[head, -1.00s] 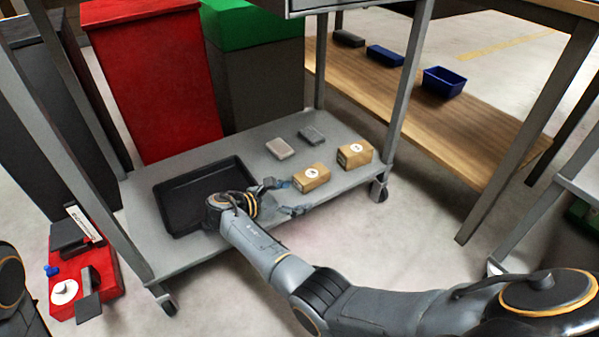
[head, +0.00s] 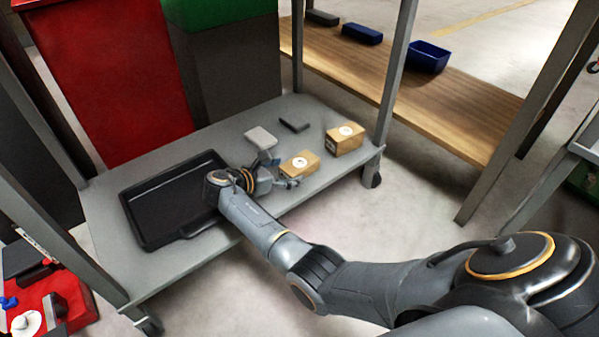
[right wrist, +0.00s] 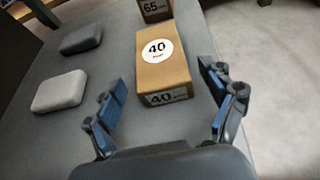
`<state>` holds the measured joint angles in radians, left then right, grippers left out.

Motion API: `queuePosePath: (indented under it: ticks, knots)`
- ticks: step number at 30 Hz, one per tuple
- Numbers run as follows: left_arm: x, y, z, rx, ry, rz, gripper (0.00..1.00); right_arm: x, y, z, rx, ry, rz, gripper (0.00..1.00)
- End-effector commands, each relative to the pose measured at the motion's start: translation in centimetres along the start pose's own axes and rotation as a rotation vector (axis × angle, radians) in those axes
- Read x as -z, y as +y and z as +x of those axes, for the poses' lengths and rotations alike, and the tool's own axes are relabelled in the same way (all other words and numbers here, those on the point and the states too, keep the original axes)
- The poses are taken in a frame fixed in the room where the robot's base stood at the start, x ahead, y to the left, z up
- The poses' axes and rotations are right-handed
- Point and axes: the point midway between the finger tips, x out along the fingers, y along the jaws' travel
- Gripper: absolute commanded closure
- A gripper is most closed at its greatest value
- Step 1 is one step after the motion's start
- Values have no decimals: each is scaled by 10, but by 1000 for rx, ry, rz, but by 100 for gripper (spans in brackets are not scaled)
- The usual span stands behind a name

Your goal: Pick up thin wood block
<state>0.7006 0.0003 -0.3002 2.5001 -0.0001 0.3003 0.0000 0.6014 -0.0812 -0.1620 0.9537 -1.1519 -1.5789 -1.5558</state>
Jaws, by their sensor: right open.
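Two wood blocks lie on the grey cart shelf. The nearer one (head: 299,164), marked 40 in the right wrist view (right wrist: 163,58), is in front of my right gripper (head: 279,172). My left gripper is out of view.
A black tray (head: 140,225) sits on the left of the shelf. Cart posts (head: 398,70) stand at the shelf corners. A blue bin (head: 428,57) is on a wooden shelf beyond.

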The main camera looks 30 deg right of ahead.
Motion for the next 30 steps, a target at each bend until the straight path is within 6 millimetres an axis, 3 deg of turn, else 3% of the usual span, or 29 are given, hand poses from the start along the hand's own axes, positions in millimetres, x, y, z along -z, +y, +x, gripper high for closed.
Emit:
queuePosePath:
  ticks: [12, 24, 30]
  knots:
    - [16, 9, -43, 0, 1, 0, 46, 0, -3, 44, 0, -2, 3, 17]
    - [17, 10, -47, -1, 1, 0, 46, -4, -3, 52, 0, -1, 1, 17]
    - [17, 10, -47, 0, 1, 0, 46, -4, -3, 52, 0, -1, 1, 58]
